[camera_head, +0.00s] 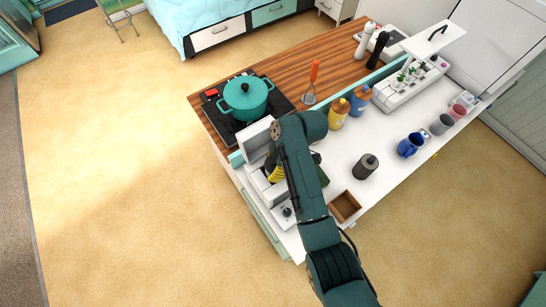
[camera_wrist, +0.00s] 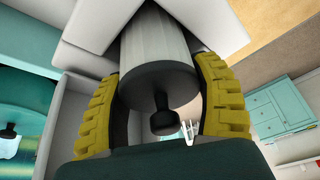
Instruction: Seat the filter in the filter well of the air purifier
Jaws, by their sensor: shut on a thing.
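The filter (camera_wrist: 157,55) is a pale grey pleated cylinder with a black end cap and a black knob. My gripper (camera_wrist: 160,75) has yellow ribbed fingers shut on its two sides. The air purifier (camera_head: 285,214) is a white housing at the counter's near left end, with a raised white panel (camera_head: 257,140) behind it. In the head view my gripper (camera_head: 272,170) is over the housing, and my arm covers much of both. White walls of the purifier (camera_wrist: 72,105) are close around the filter in the wrist view. The filter well and the filter's far end are hidden.
A teal pot (camera_head: 246,97) stands on a black hob behind the purifier. A dark canister with a knob (camera_head: 366,166) and a wooden box (camera_head: 344,206) are right of my arm. Yellow (camera_head: 338,112) and blue jars (camera_head: 360,99) stand farther back. Mugs (camera_head: 410,145) line the right side.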

